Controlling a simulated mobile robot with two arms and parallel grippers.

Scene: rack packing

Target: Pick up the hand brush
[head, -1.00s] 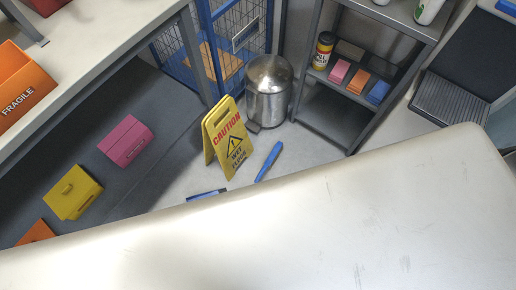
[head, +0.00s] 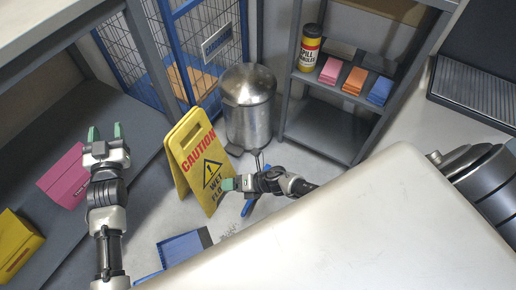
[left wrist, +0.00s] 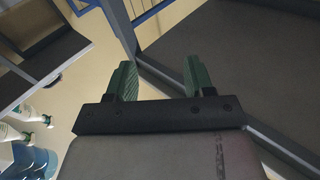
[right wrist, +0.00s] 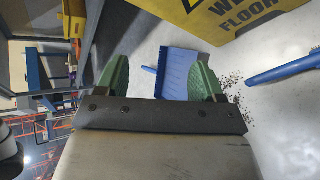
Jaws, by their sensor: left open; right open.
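The blue hand brush (head: 247,207) lies on the floor beside the yellow wet floor sign (head: 197,160). My right arm partly covers it in the head view. Part of the brush shows at the right edge of the right wrist view (right wrist: 285,70), to the right of the jaws. My right gripper (head: 231,184) is open and empty, above the floor between sign and brush. A blue dustpan (head: 183,248) lies on the floor nearer the white worktop; it also shows beyond the right jaws (right wrist: 178,72).
A metal bin (head: 248,120) stands behind the brush, with a grey shelf rack (head: 318,125) to its right. A white surface (head: 350,230) fills the foreground. Pink (head: 65,178) and yellow (head: 16,243) boxes sit on the left shelf. Dark debris (right wrist: 236,85) lies between dustpan and brush.

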